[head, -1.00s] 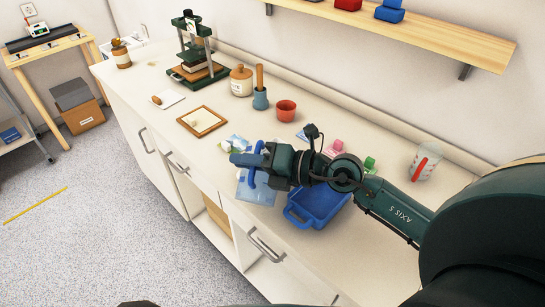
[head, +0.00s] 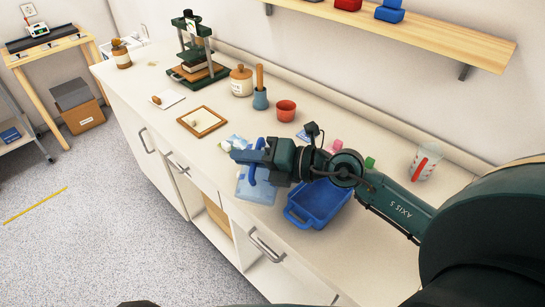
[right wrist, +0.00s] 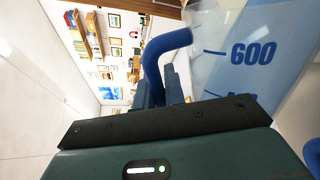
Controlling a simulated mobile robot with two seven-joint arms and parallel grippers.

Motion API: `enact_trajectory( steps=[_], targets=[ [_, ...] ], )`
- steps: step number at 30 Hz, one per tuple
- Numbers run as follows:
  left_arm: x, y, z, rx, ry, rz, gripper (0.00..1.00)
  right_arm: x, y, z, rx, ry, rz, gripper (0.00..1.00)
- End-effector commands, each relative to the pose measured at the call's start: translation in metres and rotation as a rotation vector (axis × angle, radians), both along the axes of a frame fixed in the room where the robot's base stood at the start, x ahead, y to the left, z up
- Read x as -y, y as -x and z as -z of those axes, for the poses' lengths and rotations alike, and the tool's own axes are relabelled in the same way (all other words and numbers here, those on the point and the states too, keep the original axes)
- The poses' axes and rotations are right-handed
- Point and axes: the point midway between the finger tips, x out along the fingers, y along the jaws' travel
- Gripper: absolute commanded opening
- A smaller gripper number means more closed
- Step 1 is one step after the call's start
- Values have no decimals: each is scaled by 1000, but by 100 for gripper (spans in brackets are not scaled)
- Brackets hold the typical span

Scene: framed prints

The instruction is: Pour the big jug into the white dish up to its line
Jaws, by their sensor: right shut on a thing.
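The big jug (head: 257,190) is clear with a pale blue tint and a blue handle. It is in the middle of the head view, at the front edge of the counter. My right gripper (head: 248,157) is shut on the handle. In the right wrist view the handle (right wrist: 168,42) runs up beside the fingers, and the jug wall (right wrist: 262,70) shows a blue 600 mark. I cannot tell the liquid level or whether the jug is clear of the counter. I cannot make out the white dish. My left gripper is not in view.
A blue tray (head: 325,205) lies right of the jug, under my right arm. A measuring cup with a red handle (head: 424,163) stands farther right. A red pot (head: 286,110), a framed board (head: 202,121) and a green press (head: 195,75) stand behind and left.

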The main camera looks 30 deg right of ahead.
Motion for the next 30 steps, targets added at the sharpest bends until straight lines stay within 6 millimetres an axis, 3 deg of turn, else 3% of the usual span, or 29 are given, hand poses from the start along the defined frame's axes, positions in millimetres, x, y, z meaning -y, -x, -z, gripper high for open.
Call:
enact_trajectory(
  steps=[30],
  targets=[
    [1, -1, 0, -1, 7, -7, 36, 3, -4, -7, -35, -34, 0, 0]
  ],
)
